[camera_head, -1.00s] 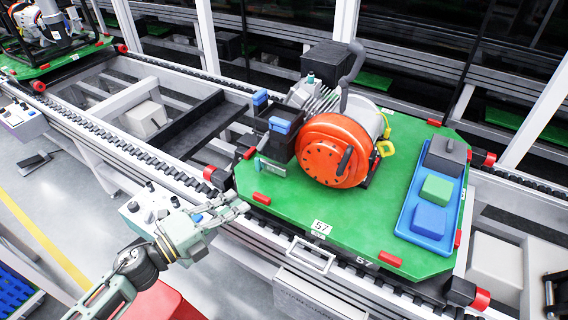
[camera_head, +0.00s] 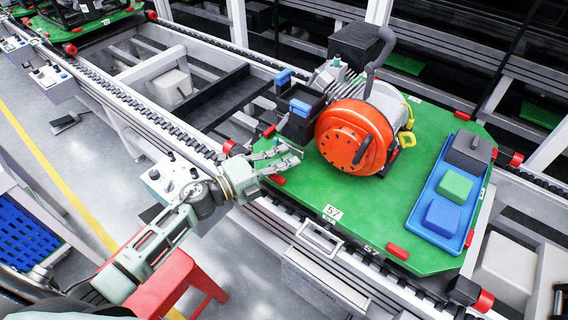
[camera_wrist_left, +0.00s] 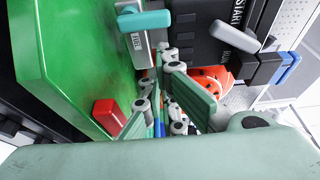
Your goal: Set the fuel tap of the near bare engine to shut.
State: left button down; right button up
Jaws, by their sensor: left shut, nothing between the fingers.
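The near bare engine (camera_head: 340,130), with its round orange starter cover, stands on a green pallet (camera_head: 340,195). It also shows in the left wrist view as an orange patch (camera_wrist_left: 222,72) behind the fingers. In that view a teal lever (camera_wrist_left: 146,20) sits on a labelled grey plate, probably the fuel tap. A grey lever (camera_wrist_left: 235,37) sits on a black panel with START lettering. My left gripper (camera_head: 288,158) is shut and empty, low over the pallet's left edge, beside the engine's black box. In the wrist view its fingers (camera_wrist_left: 175,105) are just below the teal lever; contact cannot be told.
A blue tray (camera_head: 444,215) with grey, green and blue blocks lies on the pallet's right side. Red corner blocks (camera_head: 398,251) edge the pallet. A grey control box (camera_head: 172,178) stands beside the conveyor under my left arm. A red stool (camera_head: 180,285) is below.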

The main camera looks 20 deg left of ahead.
aim_at(287, 135)
pick_arm(q)
jog(key=shift+w+a, duration=0.25)
jog(key=shift+a, duration=0.4)
